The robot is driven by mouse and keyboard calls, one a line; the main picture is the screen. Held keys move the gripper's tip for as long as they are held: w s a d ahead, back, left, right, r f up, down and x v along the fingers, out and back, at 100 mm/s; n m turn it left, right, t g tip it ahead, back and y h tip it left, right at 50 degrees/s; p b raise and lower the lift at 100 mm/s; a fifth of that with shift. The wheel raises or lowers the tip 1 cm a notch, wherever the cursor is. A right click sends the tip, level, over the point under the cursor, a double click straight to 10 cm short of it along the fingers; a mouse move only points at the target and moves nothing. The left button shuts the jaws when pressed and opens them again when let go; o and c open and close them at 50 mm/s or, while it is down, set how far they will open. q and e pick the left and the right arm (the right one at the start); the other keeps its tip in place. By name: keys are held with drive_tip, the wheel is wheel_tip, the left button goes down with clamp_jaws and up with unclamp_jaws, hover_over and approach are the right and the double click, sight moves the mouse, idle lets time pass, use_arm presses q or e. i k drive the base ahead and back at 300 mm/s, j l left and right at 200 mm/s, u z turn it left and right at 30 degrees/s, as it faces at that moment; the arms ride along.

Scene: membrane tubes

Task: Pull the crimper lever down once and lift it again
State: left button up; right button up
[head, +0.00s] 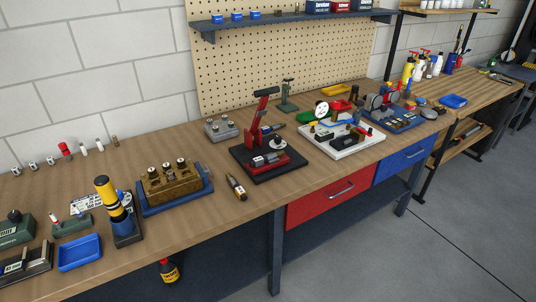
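A tool that looks like the crimper stands near the middle of the workbench. Neither of my grippers is in view, and nothing touches the lever.
A blue tray (143,205) with a brass block (170,185) stands left of the tool. A white board (348,150) with parts is close on the right. A pegboard (290,62) rises behind.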

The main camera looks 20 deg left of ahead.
sight(259, 114)
drive_tip(key=i+u, duration=0.1)
drive_tip(key=u, duration=0.25)
drive_tip(key=l+u, duration=0.1)
drive_tip(key=u, duration=0.25)
drive_tip(key=i+l+u, duration=0.1)
drive_tip(key=u, duration=0.2)
